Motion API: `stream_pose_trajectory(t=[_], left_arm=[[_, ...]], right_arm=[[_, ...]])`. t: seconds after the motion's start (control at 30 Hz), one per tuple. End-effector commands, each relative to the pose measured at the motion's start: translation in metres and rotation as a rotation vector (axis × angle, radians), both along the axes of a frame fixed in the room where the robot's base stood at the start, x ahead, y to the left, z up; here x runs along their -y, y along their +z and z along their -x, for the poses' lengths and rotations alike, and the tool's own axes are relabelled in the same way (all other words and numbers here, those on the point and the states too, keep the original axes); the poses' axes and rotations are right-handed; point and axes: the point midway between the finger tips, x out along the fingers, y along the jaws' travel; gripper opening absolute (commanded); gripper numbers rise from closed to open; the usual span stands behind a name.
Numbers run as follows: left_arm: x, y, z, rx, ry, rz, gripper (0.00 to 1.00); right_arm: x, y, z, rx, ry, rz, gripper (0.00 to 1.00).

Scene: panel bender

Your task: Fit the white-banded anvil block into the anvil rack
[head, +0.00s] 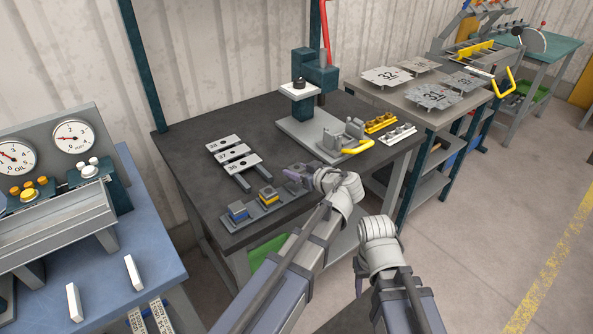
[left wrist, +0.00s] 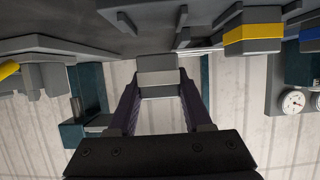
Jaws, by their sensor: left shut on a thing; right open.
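My left gripper (head: 298,174) is at the right end of the anvil rack (head: 257,214) on the dark bench. The rack holds a blue-banded block (head: 238,211) and a yellow-banded block (head: 268,196), left of my gripper. The fingers hide much of the held block in the head view, so I cannot tell whether it touches the rack. My right gripper (head: 358,284) is low at the front, mostly hidden by its wrist, open and away from the bench.
Three numbered plates (head: 232,153) lie behind the rack. A press (head: 305,85) with a yellow-handled fixture (head: 345,140) stands farther back. Yellow (head: 380,122) and white (head: 398,134) tooling pieces lie at the right.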

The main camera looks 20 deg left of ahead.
Motion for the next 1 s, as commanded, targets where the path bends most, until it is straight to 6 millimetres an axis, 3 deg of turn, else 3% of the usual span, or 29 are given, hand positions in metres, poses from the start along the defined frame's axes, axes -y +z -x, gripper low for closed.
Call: stream_pose_trajectory(t=[0.3,1.0], left_arm=[[0.000,-0.028,0.000,0.001,0.000,-0.001,0.00],[0.000,-0.032,0.000,0.001,0.000,-0.001,0.00]], right_arm=[[0.000,-0.028,0.000,0.000,0.000,0.000,0.50],[0.000,-0.033,0.000,0.000,0.000,0.000,0.50]])
